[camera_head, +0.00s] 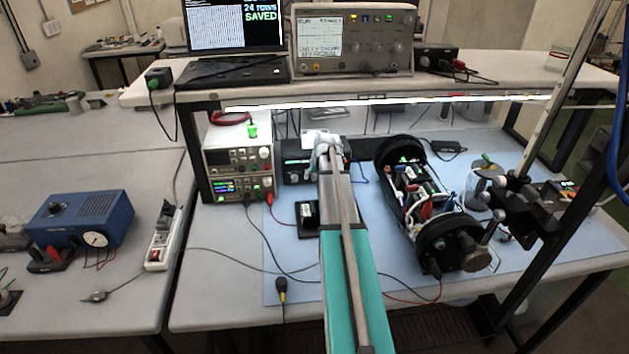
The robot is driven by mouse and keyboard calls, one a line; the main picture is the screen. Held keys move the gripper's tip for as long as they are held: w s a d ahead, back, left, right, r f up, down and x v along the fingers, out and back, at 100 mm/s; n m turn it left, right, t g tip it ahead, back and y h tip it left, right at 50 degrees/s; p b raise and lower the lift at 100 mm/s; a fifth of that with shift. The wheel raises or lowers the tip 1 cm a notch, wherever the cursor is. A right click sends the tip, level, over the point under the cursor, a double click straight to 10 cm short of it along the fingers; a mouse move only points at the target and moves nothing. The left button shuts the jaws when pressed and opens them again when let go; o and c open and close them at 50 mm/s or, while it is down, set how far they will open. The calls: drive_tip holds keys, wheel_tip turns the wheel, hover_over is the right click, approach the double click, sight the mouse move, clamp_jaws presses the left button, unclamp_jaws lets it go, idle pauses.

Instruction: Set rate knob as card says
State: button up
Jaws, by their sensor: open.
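My arm reaches away from me across the bench, and my gripper (321,140) is at a dark box (300,163) under the shelf. My gripper is open; its fingertips are small and partly hidden by my own arm, so I cannot tell whether they touch anything. I cannot make out a rate knob for certain; my arm hides part of the dark box's front. No card with a readable rate setting shows.
A power supply (238,160) stands left of the dark box, and an opened black cylinder (430,205) lies right of my arm. A laptop (235,40) reading "24 rows SAVED" and an instrument (354,40) stand on the shelf (460,82). Cables cross the blue mat (290,255).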

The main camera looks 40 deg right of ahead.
drive_tip(key=shift+f, duration=0.1)
idle(0.3)
clamp_jaws()
idle(1.4)
unclamp_jaws()
idle(0.3)
drive_tip(key=p+v, duration=1.3)
drive_tip(key=v, duration=0.1)
drive_tip(key=s+a+f+n+g+b, duration=0.1)
drive_tip(key=a+f+n, duration=0.1)
drive_tip(key=a, duration=1.1)
drive_tip(key=s+a+f+n+g+y+b, duration=0.1)
drive_tip(key=a, duration=1.3)
drive_tip(key=shift+f+n+g+b, duration=0.4)
